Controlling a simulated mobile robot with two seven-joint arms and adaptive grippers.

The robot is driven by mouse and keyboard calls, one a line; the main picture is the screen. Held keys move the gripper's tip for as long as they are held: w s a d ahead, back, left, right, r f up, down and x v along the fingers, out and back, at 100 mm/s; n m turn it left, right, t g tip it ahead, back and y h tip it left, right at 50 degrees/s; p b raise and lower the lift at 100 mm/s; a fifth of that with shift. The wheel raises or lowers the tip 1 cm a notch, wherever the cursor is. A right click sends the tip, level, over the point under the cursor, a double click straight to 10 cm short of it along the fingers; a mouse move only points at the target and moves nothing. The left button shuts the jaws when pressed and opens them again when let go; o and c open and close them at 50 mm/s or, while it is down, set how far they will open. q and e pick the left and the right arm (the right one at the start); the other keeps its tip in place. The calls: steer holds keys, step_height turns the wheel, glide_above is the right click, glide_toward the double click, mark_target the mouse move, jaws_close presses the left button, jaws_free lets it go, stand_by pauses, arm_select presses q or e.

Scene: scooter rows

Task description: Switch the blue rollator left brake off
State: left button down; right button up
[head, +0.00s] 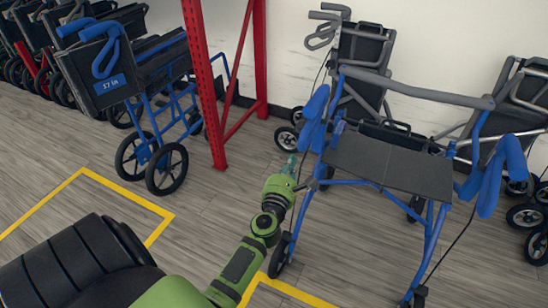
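The blue rollator (432,232) stands right of centre, with a dark seat (390,162) and a grey curved backrest bar. Its picture-left blue handle (315,112) and picture-right blue handle (490,178) stick up at either side. The brake levers are too small to make out clearly against the handles. My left arm is green and reaches up from the bottom. My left gripper (290,162) is teal and small, just below and left of the picture-left handle, beside the frame. I cannot tell whether it touches the frame or whether its fingers are apart. My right gripper is out of view.
A blue wheelchair (158,110) stands at the upper left beside a red rack post (206,80). Folded grey walkers (362,50) stand against the wall behind the rollator. A black ribbed object (75,268) fills the lower left. Yellow-lined floor (130,192) lies open left of my arm.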

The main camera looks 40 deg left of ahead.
arm_select(q)
steer(key=f+b+v, duration=0.1)
steer(key=v, duration=0.8)
steer(key=shift+s, duration=0.4)
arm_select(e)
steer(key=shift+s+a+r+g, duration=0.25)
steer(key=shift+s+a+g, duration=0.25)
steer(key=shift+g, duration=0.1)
